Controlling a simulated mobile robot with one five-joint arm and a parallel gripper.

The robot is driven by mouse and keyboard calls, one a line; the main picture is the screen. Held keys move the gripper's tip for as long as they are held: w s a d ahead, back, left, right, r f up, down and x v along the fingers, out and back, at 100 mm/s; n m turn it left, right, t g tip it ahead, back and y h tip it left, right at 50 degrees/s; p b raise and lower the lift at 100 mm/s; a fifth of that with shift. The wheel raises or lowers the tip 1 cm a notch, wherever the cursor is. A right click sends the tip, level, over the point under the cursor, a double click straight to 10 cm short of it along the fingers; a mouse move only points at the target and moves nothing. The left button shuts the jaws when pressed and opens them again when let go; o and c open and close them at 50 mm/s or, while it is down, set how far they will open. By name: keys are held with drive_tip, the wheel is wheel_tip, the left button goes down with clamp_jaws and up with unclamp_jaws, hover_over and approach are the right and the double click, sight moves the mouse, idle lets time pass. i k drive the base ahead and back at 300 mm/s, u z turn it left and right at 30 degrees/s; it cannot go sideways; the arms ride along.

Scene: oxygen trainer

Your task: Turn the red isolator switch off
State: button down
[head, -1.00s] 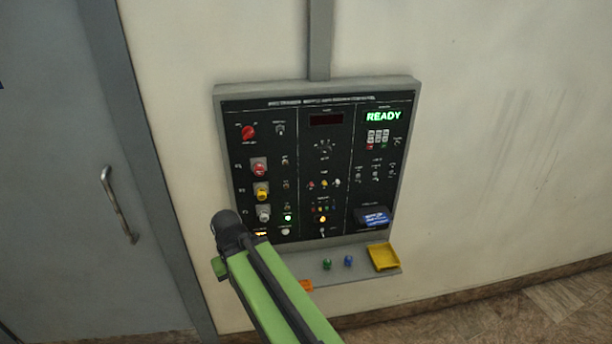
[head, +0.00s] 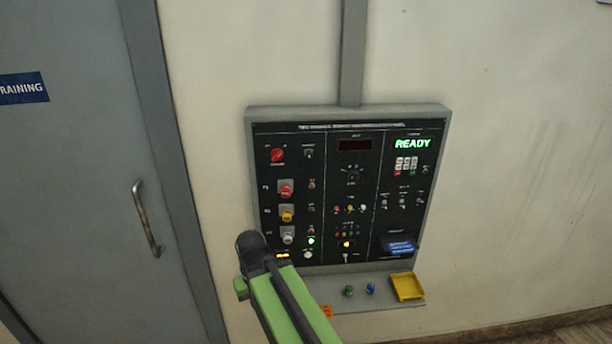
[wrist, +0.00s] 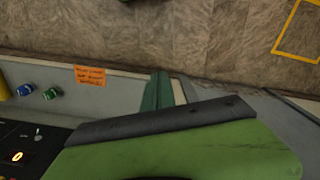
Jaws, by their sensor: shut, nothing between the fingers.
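The red isolator switch (head: 278,155) is a red rotary knob at the upper left of the black control panel (head: 345,180). Its handle looks tilted, but its marked position is too small to read. It does not show in the wrist view. My arm's dark end (head: 252,245) stands in front of the panel's lower left corner, well below the switch. My gripper (wrist: 150,120) shows in the wrist view as a green body with a dark edge, shut and empty. Its fingertips are hard to make out, and it appears apart from the switch.
Red, yellow and grey knobs (head: 287,214) sit below the switch. A green READY display (head: 412,143) is lit at upper right. The shelf below carries green and blue knobs and a yellow tray (head: 407,287). A grey door (head: 75,180) is at left. Wall right of the panel is clear.

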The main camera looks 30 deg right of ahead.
sight(277, 154)
drive_tip(key=u, duration=0.75)
drive_tip(key=k, duration=1.1)
drive_tip(key=u, duration=4.45)
drive_tip(key=i, duration=0.2)
drive_tip(key=z, duration=2.9)
drive_tip(key=i, duration=1.15)
drive_tip(key=z, duration=0.7)
drive_tip(key=i, duration=1)
drive_tip(key=z, duration=0.5)
drive_tip(key=k, duration=0.7)
drive_tip(key=z, duration=0.25)
drive_tip(key=i, duration=0.7)
drive_tip(key=u, duration=0.05)
